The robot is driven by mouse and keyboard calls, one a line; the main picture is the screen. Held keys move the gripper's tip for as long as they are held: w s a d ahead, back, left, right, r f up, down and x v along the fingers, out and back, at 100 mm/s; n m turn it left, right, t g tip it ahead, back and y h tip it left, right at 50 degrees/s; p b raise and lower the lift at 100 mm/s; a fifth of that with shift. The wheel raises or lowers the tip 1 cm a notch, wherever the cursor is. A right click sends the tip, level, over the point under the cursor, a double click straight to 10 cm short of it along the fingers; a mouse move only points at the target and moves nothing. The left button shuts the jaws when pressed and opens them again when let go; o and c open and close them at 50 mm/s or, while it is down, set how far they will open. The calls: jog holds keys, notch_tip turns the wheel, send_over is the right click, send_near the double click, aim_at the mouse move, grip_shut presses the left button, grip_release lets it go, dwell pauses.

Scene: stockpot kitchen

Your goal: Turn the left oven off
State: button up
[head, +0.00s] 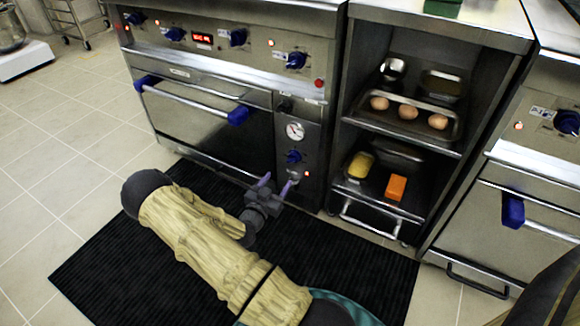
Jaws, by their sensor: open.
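The left oven (205,118) is a steel unit with a closed door and a door handle (190,103) with blue ends. Its narrow side panel holds a round gauge (296,131), a blue knob (294,156) below it and a small lit red-orange light (307,173) near the bottom. The upper panel has several blue knobs, among them one (297,60) at the right, and a red display (202,39). My gripper (276,184) is open and empty, its two purple-blue fingers pointing up toward the side panel, just below the lower blue knob. Contact with the panel cannot be told.
An open shelf unit (350,120) stands right of the oven, with a tray of eggs (408,112), a yellow item (361,165) and an orange block (396,187). Another oven (540,180) is at far right. A black mat (120,265) covers the floor; tiles at left are clear.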

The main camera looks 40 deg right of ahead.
aim_at(291, 162)
jog(key=b+x, duration=0.4)
jog(key=x, duration=0.5)
jog(key=shift+w+d+f, duration=0.15)
jog(key=shift+d, duration=0.25)
jog(key=shift+w+d, duration=0.2)
jog(key=shift+d, duration=0.1)
jog(key=shift+s+d, duration=0.1)
jog(key=shift+s, duration=0.05)
jog(key=c, duration=1)
